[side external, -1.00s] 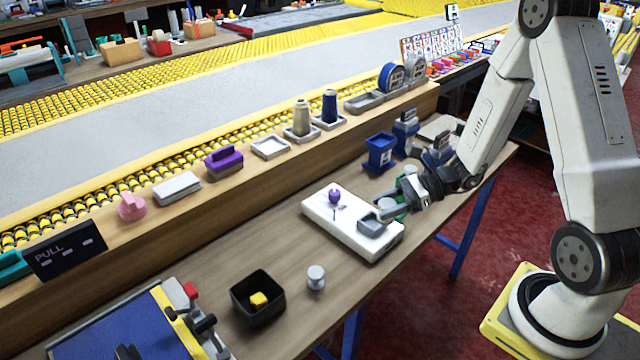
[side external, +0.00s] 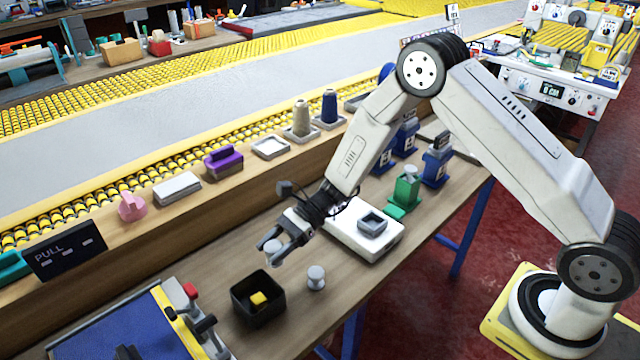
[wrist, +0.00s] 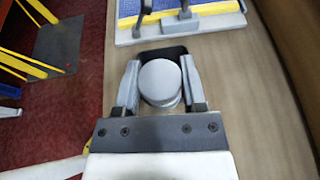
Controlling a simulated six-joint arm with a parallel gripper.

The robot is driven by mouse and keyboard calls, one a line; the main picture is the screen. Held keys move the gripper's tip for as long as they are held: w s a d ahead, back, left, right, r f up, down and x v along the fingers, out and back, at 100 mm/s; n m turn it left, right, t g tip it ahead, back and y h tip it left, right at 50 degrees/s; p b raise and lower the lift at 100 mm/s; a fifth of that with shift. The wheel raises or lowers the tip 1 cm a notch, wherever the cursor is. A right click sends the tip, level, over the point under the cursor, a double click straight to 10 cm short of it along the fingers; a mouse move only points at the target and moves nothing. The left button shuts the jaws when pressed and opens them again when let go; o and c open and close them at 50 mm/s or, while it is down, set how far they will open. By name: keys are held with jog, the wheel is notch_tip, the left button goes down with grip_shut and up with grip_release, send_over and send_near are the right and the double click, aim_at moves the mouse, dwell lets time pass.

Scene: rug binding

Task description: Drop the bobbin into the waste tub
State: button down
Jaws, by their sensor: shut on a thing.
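My gripper (side external: 271,248) is shut on a light grey bobbin (wrist: 161,82) and holds it above the bench. The bobbin's round end shows between the two fingers in the wrist view; in the side view it is small and partly covered. The black square waste tub (side external: 236,297) stands on the bench just in front of my gripper, with a yellow block (side external: 258,299) in it. In the wrist view the tub's dark rim (wrist: 163,51) shows beyond the bobbin, which hides most of it.
Another grey bobbin (side external: 316,278) stands just right of the tub. A white box (side external: 380,243) with a grey square dish (side external: 372,222) lies behind, and a green container (side external: 407,187) beyond. A blue-topped frame (side external: 115,330) is at the front left. A wooden ledge (side external: 200,213) runs along the bench.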

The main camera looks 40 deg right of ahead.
aim_at(263, 278)
jog(key=shift+a+f+n+g, duration=0.15)
jog(key=shift+a+g, duration=0.05)
jog(key=shift+a, duration=0.7)
jog(key=shift+a+f+n+g, duration=0.1)
jog(key=shift+a+n+g, duration=0.1)
jog(key=shift+a, duration=0.7)
jog(key=shift+f, duration=0.1)
jog(key=shift+f, duration=2.9)
jog(key=shift+c, duration=0.4)
grip_release()
jog(key=shift+d, duration=0.1)
jog(key=v, duration=0.7)
jog(key=shift+d+r, duration=0.15)
jog(key=shift+d, duration=0.2)
